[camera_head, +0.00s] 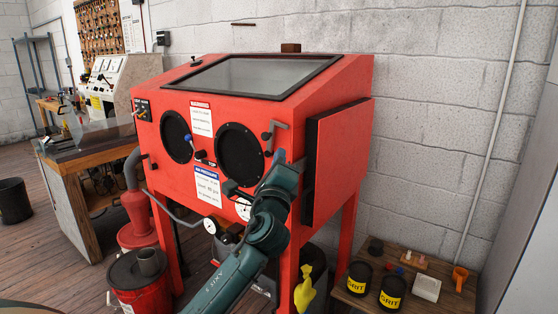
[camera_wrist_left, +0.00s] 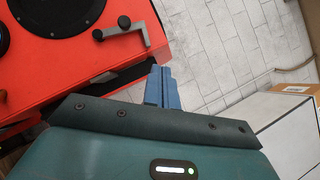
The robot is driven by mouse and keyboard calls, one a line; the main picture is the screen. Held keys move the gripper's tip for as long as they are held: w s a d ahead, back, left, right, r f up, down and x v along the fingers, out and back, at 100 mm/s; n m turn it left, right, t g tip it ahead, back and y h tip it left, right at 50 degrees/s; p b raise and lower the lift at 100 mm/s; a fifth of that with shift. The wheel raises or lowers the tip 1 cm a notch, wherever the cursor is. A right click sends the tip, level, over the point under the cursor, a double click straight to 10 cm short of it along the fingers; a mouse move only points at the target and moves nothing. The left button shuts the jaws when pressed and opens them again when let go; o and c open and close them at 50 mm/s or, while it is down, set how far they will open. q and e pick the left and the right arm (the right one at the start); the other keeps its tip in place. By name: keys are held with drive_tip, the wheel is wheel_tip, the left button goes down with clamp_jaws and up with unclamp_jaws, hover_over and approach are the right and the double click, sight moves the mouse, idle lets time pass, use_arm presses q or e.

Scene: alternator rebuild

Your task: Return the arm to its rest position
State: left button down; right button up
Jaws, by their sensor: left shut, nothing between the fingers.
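My left arm, teal, reaches up from the bottom of the head view in front of the red blasting cabinet (camera_head: 345,85). My left gripper (camera_head: 281,156) is at the cabinet's front right edge, just below the grey latch handle (camera_head: 279,132). In the left wrist view its blue fingers (camera_wrist_left: 162,86) are together with nothing between them. The latch handle (camera_wrist_left: 122,30) shows up and left of the fingers there. I cannot tell whether the fingers touch the cabinet. My right gripper is in neither view.
The cabinet's side door (camera_head: 335,160) stands right of my left gripper. A low wooden bench (camera_head: 413,299) with black grit tins (camera_head: 393,290) is at the lower right. A red bucket (camera_head: 140,285) stands at the lower left. A workbench (camera_head: 75,180) is farther left.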

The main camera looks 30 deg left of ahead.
use_arm(q)
drive_tip(key=s+d+f+n+g+h, duration=0.1)
drive_tip(key=s+d+f+n+h, duration=0.15)
drive_tip(key=f, duration=0.65)
drive_tip(key=s+d+f+n+g+h, duration=0.1)
drive_tip(key=s+d+f+g+h, duration=0.2)
drive_tip(key=f, duration=0.5)
drive_tip(key=s+d+f+n+h, duration=0.15)
drive_tip(key=d+f, duration=0.25)
drive_tip(key=f, duration=0.5)
drive_tip(key=s+d+f+n+g+h, duration=0.2)
drive_tip(key=s+d+f+n, duration=0.3)
drive_tip(key=s, duration=0.5)
drive_tip(key=s+d+f+n+g+h, duration=0.3)
drive_tip(key=s+d+f+n, duration=0.2)
drive_tip(key=s+f, duration=0.5)
drive_tip(key=shift+s+n+h, duration=0.3)
drive_tip(key=shift+s+n, duration=0.2)
drive_tip(key=shift+s, duration=0.1)
drive_tip(key=c, duration=2.1)
unclamp_jaws()
